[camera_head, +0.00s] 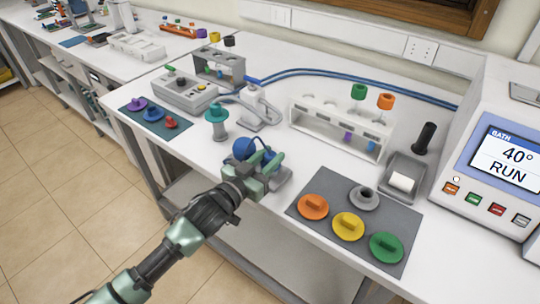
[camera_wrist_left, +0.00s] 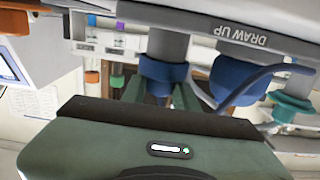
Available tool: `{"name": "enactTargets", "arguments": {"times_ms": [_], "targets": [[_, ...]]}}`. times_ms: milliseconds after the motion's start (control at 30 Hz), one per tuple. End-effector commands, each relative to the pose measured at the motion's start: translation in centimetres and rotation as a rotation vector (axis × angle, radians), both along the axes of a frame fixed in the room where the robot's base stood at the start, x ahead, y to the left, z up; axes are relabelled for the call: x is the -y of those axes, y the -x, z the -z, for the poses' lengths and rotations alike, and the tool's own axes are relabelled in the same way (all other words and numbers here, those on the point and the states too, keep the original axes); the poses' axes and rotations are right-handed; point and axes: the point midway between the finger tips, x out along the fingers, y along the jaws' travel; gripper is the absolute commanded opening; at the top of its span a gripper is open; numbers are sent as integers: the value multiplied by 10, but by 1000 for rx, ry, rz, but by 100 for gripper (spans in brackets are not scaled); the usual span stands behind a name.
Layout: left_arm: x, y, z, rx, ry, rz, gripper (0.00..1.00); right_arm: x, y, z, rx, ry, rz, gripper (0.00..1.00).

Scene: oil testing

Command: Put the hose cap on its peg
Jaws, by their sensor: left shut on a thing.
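My left gripper (camera_head: 268,166) is low over the front of the bench, shut on a small blue piece (camera_wrist_left: 160,75). The fingers hide much of this piece, and I cannot tell whether it is the hose cap. A round blue bulb (camera_head: 243,148) shows just left of the fingers; a blue bulb with a hose also shows in the left wrist view (camera_wrist_left: 235,80). A teal wide-brimmed cap (camera_head: 216,112) sits on a grey post (camera_head: 219,131), left of and behind the gripper, apart from it. My right gripper is not in view.
A dark mat (camera_head: 292,208) at front right bears orange, yellow, green and grey caps. A blue-grey mat (camera_head: 183,129) at left bears purple, blue and red caps. A white rack (camera_head: 322,126), a grey device (camera_head: 262,106) and a blue hose (camera_head: 330,71) lie behind. The bath unit (camera_head: 485,205) stands right.

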Motion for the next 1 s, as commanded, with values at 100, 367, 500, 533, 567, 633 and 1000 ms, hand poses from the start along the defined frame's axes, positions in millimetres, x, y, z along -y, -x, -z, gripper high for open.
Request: {"name": "enactTargets", "arguments": {"times_ms": [100, 367, 500, 533, 567, 633, 1000], "targets": [[0, 0, 0, 0, 0, 0, 0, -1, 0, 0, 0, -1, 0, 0], [0, 0, 1, 0, 0, 0, 0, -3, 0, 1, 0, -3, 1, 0], [0, 0, 4, 0, 0, 0, 0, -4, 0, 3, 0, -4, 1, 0], [0, 0, 5, 0, 0, 0, 0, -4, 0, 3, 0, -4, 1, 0], [0, 0, 6, 0, 0, 0, 0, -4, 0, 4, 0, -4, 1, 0], [0, 0, 7, 0, 0, 0, 0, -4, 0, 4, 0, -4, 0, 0], [0, 0, 11, -1, -1, -1, 38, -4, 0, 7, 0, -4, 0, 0]]}}
